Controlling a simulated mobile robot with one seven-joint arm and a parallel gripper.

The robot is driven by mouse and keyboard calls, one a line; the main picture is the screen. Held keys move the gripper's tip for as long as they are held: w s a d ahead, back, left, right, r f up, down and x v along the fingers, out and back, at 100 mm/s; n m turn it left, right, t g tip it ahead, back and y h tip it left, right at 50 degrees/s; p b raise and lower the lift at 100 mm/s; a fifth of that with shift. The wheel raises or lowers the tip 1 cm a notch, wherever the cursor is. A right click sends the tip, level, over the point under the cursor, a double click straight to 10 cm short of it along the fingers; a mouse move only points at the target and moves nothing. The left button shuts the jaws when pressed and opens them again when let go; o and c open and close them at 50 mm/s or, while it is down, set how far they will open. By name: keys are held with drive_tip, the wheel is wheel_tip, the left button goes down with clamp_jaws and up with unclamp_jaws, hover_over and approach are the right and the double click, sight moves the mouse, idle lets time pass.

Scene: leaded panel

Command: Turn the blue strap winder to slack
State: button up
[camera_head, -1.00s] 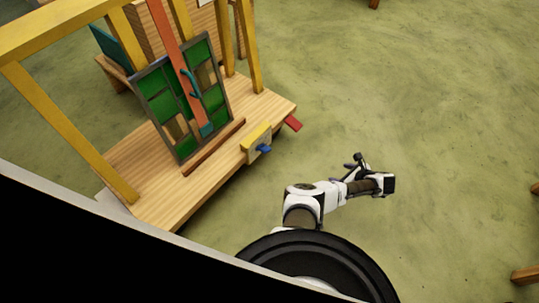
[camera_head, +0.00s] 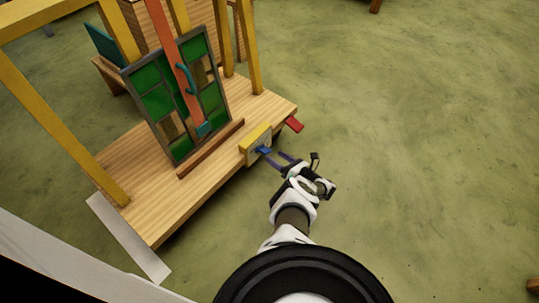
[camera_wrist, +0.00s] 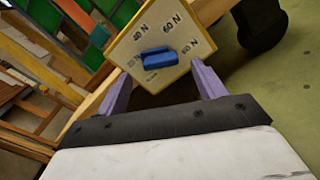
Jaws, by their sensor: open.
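The blue strap winder (camera_head: 263,150) is a small blue knob on the face of a yellow box (camera_head: 256,138) at the cart's near edge. In the wrist view the winder (camera_wrist: 159,58) sits mid-dial on a pale plate (camera_wrist: 187,42) marked 40 N, 60 N and 80 N; other marks are too small or partly hidden. My gripper (camera_head: 277,160) is open and faces the plate. In the wrist view its purple fingers (camera_wrist: 160,86) stand apart, one on each side below the winder, with nothing between them. An orange strap (camera_head: 178,60) runs down over the leaded panel (camera_head: 155,103).
The panel has green panes and stands on a wooden cart deck (camera_head: 165,205) with yellow posts (camera_head: 60,125). A red tab (camera_head: 293,124) sticks out right of the yellow box. A dark rounded part (camera_wrist: 262,22) shows at upper right in the wrist view. Green floor (camera_head: 420,130) to the right is clear.

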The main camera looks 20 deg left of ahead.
sight(263, 151)
drive_tip(key=shift+b+x, duration=0.5)
drive_tip(key=shift+x, duration=1.8)
drive_tip(key=c, duration=1)
